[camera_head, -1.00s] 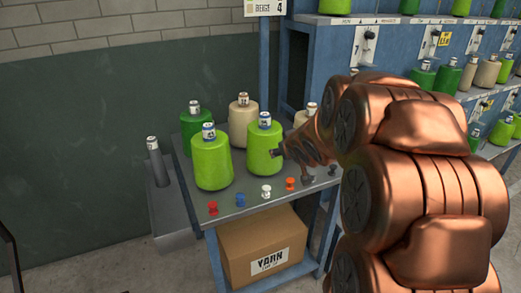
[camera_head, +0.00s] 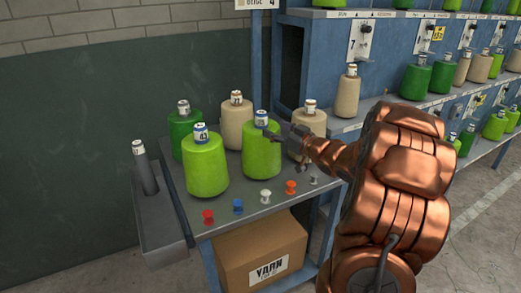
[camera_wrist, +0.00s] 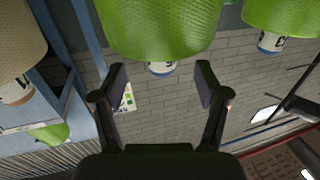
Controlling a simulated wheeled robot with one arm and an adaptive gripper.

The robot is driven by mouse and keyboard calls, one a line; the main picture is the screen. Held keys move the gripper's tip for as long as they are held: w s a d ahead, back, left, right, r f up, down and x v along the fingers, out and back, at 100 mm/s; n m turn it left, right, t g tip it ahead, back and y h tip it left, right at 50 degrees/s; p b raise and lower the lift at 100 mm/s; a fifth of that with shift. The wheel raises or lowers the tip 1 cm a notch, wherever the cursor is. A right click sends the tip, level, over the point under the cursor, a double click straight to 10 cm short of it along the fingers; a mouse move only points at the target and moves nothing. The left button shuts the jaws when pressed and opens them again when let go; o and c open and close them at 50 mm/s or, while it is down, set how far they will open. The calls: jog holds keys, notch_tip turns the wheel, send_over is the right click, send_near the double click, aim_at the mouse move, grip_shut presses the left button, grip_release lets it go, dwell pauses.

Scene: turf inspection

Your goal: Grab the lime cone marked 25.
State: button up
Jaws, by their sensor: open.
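A lime cone (camera_head: 262,155) stands upright at the front middle of the small table; the number on its label is too small to read. A second lime cone (camera_head: 206,168), labelled 43, stands to its left. My gripper (camera_head: 284,132) is at the upper right of the middle lime cone. In the wrist view, which looks upside down, my open gripper (camera_wrist: 160,82) has its fingers on either side of that cone's labelled tip (camera_wrist: 162,68). The cone's body (camera_wrist: 160,25) fills the top middle, and the other lime cone (camera_wrist: 282,14) is at top right. I cannot tell whether the fingers touch anything.
On the table (camera_head: 222,217) are a dark green cone (camera_head: 183,135), two beige cones (camera_head: 235,132) (camera_head: 309,125) and several coloured pegs (camera_head: 238,206) along the front. A YARN box (camera_head: 262,255) sits below. A blue shelf (camera_head: 305,60) of cones stands behind at right.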

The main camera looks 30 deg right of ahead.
aim_at(266, 121)
jog(key=shift+w+a+r+p, duration=0.1)
jog(key=shift+w+a+p, duration=0.1)
jog(key=shift+w, duration=1)
jog(key=shift+w+a+r+p, duration=0.15)
jog(key=shift+w+a, duration=0.1)
jog(key=shift+w, duration=0.9)
jog(key=shift+w+a+r+p, duration=0.1)
jog(key=shift+w+a, duration=0.1)
jog(key=shift+w, duration=1)
jog(key=shift+c, duration=0.3)
grip_shut()
jog(key=shift+r, duration=0.1)
